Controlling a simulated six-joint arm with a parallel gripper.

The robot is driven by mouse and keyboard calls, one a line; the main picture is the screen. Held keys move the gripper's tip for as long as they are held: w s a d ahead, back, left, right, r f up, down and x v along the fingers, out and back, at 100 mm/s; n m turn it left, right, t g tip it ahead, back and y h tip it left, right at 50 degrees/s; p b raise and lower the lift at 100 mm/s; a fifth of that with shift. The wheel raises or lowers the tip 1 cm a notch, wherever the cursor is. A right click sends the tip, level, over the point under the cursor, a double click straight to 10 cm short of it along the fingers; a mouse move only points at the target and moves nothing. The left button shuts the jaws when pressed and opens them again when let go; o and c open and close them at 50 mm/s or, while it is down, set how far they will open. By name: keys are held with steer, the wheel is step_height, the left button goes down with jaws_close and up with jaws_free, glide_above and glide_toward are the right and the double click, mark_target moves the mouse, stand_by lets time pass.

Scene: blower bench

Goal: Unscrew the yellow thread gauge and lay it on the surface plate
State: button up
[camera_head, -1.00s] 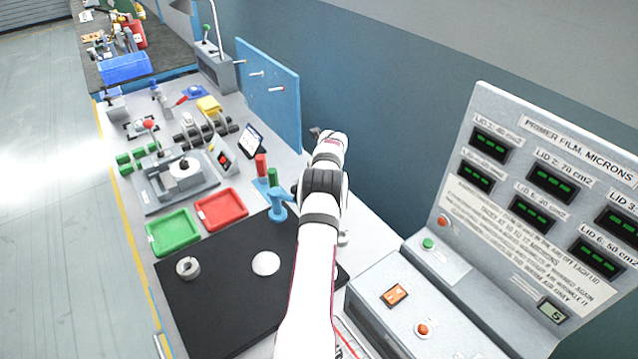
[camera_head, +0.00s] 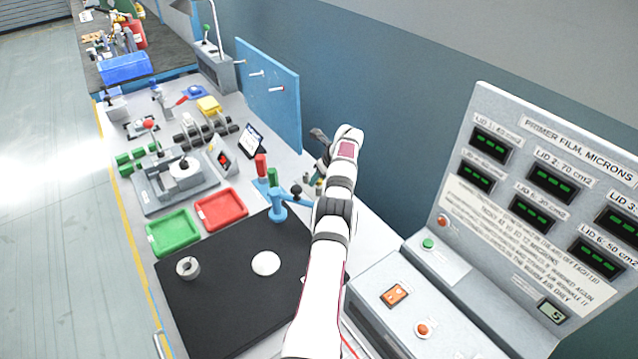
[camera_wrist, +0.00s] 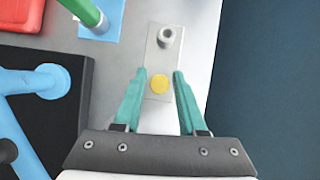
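The yellow thread gauge shows in the wrist view as a round yellow top (camera_wrist: 158,84) on a narrow grey block (camera_wrist: 155,60). My gripper (camera_wrist: 160,72) is open, with one teal finger on each side of the yellow top. I see no contact, and I cannot tell how far above it the fingertips are. The gauge's thread is hidden from above. The black surface plate (camera_head: 215,315) lies nearer in the head view, left of my arm. In the head view my gripper is too small and partly hidden to judge.
A grey ring (camera_head: 188,267) and a white disc (camera_head: 265,262) lie on the plate. A blue stand (camera_head: 278,208) rises at its far edge. A grey post (camera_wrist: 167,36) stands on the block beyond the gauge. A red tray (camera_head: 221,209) and green tray (camera_head: 173,233) sit beyond the plate.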

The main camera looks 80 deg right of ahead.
stand_by(0.3)
steer(key=shift+w+m+g+h, duration=0.1)
steer(key=shift+m+g+h, duration=0.3)
steer(key=shift+m, duration=0.7)
steer(key=shift+m+g+h, duration=0.3)
steer(key=shift+m+g, duration=0.2)
steer(key=shift+m, duration=0.7)
jaws_close()
steer(key=shift+d+n+t, duration=0.1)
steer(key=shift+n+t, duration=0.3)
steer(key=shift+n, duration=0.5)
steer(key=n+t+y, duration=0.1)
steer(key=n, duration=0.1)
steer(key=shift+n, duration=0.4)
